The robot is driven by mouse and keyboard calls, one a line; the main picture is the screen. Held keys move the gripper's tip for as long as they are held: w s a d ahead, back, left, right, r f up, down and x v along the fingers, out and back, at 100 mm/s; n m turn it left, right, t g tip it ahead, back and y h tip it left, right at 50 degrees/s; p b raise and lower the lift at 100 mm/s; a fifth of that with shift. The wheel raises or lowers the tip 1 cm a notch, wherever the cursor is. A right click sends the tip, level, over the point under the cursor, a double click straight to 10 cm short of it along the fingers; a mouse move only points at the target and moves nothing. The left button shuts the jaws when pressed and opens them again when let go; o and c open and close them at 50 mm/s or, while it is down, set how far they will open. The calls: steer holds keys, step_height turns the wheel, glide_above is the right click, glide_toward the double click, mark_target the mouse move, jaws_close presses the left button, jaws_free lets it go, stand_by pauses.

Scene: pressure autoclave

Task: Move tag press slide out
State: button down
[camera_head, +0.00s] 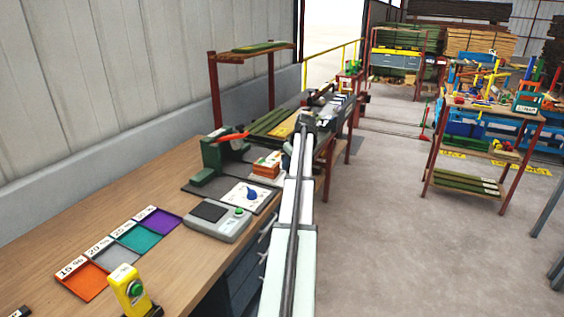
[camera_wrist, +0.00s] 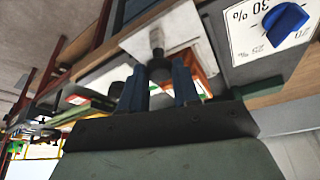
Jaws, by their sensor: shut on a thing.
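The tag press is most likely the green machine (camera_head: 210,160) with a red lever (camera_head: 232,136) on the workbench in the head view. In the wrist view the two blue fingers of my gripper (camera_wrist: 158,84) are shut on a dark round knob (camera_wrist: 158,68) with a short stem. The knob stands in front of a pale grey plate (camera_wrist: 180,32), seemingly the slide. How far the slide is out I cannot tell.
A white dial panel with a blue knob (camera_head: 251,194) lies in front of the press, beside orange-edged stacked pieces (camera_head: 268,162). A grey device with a green button (camera_head: 218,222) and coloured trays (camera_head: 153,222) are nearer. The floor (camera_head: 400,250) to the right is clear.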

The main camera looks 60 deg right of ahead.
steer(key=shift+s, duration=0.3)
steer(key=c, duration=1.1)
jaws_free()
steer(key=shift+c, duration=0.2)
steer(key=o, duration=0.3)
steer(key=shift+w, duration=0.1)
steer(key=v, duration=1.4)
steer(key=shift+f, duration=0.1)
